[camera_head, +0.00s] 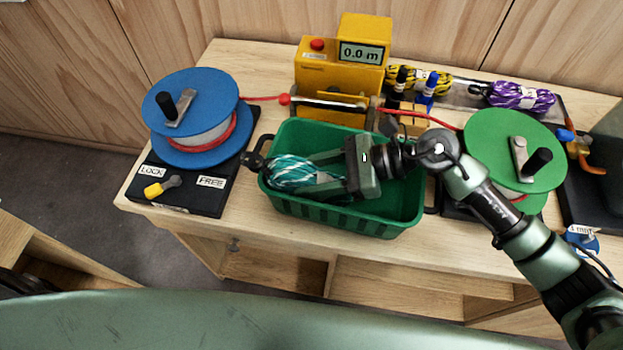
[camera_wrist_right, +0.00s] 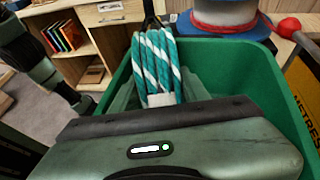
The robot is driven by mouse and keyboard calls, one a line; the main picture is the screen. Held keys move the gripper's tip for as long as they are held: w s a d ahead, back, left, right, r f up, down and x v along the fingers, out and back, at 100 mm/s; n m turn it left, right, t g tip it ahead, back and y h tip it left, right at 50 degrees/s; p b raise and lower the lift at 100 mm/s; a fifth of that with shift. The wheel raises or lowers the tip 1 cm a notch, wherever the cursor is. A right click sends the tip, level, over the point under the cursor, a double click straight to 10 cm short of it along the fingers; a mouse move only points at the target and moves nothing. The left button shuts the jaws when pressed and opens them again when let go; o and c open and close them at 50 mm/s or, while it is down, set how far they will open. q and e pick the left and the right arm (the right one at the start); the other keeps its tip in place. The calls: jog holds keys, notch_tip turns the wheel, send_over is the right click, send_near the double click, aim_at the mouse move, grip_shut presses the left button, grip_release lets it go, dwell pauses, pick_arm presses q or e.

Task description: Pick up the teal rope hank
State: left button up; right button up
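The teal rope hank (camera_head: 293,173), teal with white stripes, lies at the left end of the green crate (camera_head: 340,220). My right gripper (camera_head: 316,172) reaches into the crate from the right, with its fingers along both sides of the hank. In the right wrist view the hank (camera_wrist_right: 157,57) runs out from between the fingers, with a pale band near the palm. The finger pads are partly hidden, so I cannot tell whether they press on the hank.
A blue-topped reel (camera_head: 190,112) stands left of the crate, a green-topped reel (camera_head: 512,150) right of it. A yellow meter (camera_head: 325,75) is behind, with red cord at both sides. Yellow (camera_head: 432,83) and purple (camera_head: 520,97) hanks lie at the back. The crate's right half looks empty.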

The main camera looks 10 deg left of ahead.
grip_shut()
jog(key=shift+r, duration=0.1)
